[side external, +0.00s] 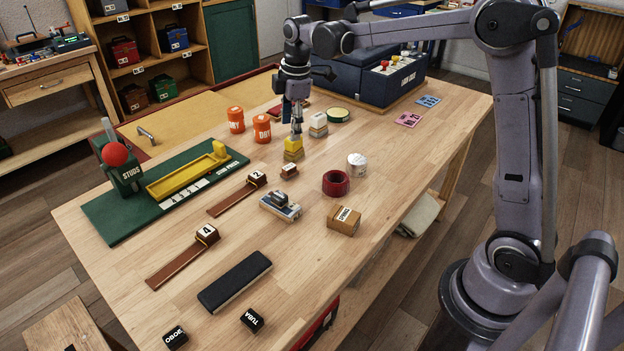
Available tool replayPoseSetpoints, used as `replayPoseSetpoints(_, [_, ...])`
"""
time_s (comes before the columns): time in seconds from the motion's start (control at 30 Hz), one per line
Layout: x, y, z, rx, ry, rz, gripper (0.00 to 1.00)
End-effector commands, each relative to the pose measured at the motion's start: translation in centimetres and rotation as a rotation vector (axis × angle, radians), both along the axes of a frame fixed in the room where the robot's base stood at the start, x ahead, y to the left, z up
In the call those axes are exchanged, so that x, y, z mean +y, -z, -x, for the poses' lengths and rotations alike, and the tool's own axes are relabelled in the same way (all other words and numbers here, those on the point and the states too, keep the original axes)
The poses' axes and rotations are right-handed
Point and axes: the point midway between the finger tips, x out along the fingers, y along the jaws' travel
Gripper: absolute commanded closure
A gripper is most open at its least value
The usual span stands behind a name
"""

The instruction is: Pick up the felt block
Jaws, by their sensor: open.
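No label marks a felt block. A long dark block (235,281) with a soft-looking top lies at the near left of the table, and it could be the felt block. My gripper (296,133) is far from it, pointing down at the back middle of the table. It is open, directly over a small yellow block (294,145) that sits on a tan base. The fingertips are close to the yellow block's top; I cannot tell whether they touch it. The dark block is fully in view with nothing on it.
A red tape roll (336,183), a cardboard box (343,220) and a green board (165,190) lie around.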

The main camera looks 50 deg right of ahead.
Motion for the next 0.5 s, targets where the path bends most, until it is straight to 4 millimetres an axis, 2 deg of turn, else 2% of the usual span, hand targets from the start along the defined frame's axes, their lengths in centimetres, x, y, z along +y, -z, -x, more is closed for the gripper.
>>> replayPoseSetpoints(0.03, [-0.6, 1.0, -1.2, 0.023, -0.047, 0.005, 0.45])
replayPoseSetpoints(0.2, [-2.2, 4.1, -4.0, 0.096, -0.214, 0.014, 0.45])
replayPoseSetpoints(0.33, [-3.0, 6.1, -5.3, 0.135, -0.313, 0.013, 0.45])
replayPoseSetpoints(0.5, [-3.6, 7.5, -5.9, 0.160, -0.379, 0.010, 0.45])
